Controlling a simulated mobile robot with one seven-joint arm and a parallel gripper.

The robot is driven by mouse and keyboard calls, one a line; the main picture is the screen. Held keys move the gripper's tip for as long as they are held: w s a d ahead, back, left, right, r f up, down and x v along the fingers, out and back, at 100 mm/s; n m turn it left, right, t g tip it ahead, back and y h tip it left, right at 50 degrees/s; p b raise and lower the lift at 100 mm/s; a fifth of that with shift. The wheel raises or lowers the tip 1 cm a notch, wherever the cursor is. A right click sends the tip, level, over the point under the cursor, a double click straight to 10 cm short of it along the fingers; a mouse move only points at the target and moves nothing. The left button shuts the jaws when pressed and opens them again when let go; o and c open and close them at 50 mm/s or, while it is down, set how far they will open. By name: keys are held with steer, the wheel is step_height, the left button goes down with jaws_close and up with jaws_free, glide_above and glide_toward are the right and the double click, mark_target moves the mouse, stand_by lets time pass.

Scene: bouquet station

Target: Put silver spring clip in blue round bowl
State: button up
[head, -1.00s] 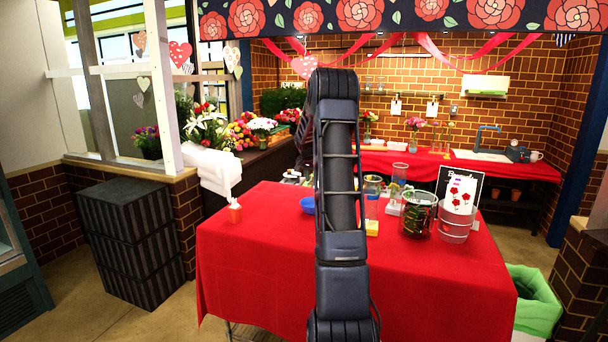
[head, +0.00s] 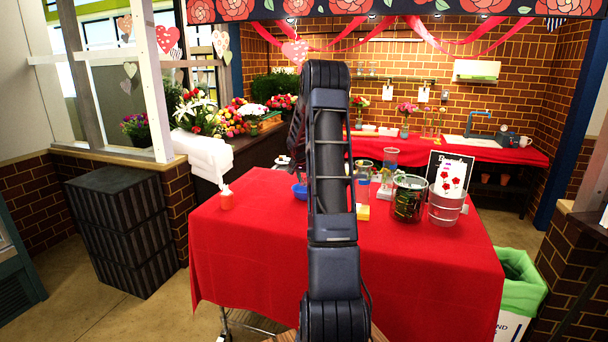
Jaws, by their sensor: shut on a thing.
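The blue round bowl (head: 299,191) is on the red-covered table (head: 235,265), just left of my arm. My arm covers its right part. My arm rises through the middle of the view, and my gripper is not visible in it. I cannot see the silver spring clip, and I cannot tell whether it is behind my arm or elsewhere.
A red bottle (head: 226,198) stands near the table's left edge. The table's front is bare. A green-lined bin (head: 520,290) stands at right.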

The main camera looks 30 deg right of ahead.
mark_target(303, 181)
steer(key=shift+f, duration=1.75)
steer(key=o, duration=1)
steer(key=shift+r, duration=3.55)
